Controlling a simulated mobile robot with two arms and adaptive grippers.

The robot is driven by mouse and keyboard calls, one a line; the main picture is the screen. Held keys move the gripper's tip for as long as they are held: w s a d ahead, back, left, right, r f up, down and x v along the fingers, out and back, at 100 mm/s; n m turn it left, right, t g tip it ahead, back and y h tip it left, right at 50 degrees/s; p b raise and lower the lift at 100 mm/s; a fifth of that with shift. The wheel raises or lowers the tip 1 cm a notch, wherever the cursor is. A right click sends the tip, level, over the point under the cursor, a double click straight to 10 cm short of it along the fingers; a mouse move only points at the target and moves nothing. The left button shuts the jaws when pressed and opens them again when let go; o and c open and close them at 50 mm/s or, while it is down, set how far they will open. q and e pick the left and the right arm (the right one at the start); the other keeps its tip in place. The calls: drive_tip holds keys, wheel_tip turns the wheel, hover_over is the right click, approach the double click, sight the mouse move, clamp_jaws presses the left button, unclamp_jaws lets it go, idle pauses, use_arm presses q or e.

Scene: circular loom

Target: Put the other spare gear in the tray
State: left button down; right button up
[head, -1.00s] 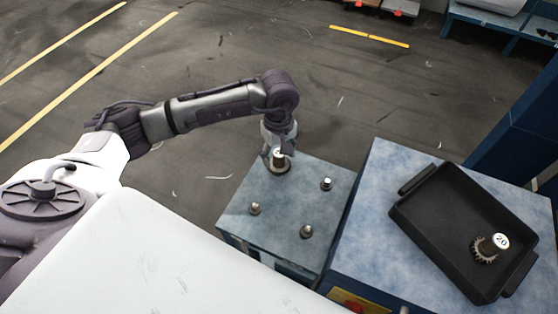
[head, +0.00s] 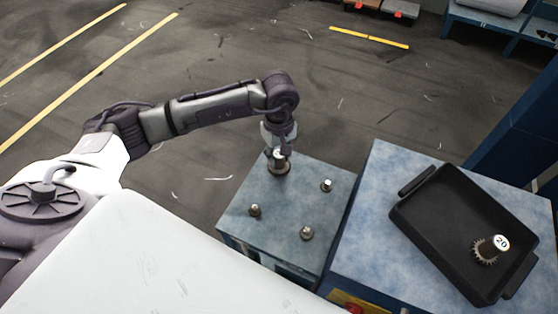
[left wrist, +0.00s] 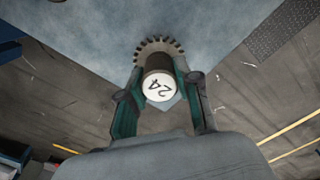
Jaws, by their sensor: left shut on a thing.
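A spare gear with a white top marked 24 (left wrist: 158,88) sits at the far corner of the small blue-topped stand (head: 266,200). It also shows in the head view (head: 279,167). My left gripper (head: 278,152) points down over this gear, and its fingers (left wrist: 160,95) are shut around the gear's hub. The toothed rim (left wrist: 160,45) shows beyond the fingers. The black tray (head: 426,226) lies on the blue table at the right. Another gear marked 20 (head: 488,250) stands in the tray's near right part. My right gripper is not in view.
Several short metal pegs stand on the small stand, one at the right (head: 326,185), one at the left (head: 255,209) and one in front (head: 306,232). A narrow gap separates the stand from the blue table (head: 375,180). The tray's far left part is empty.

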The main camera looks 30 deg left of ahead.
use_arm(q)
drive_tip(key=shift+r, duration=0.2)
drive_tip(key=shift+r+p, duration=0.5)
drive_tip(key=shift+r, duration=1.4)
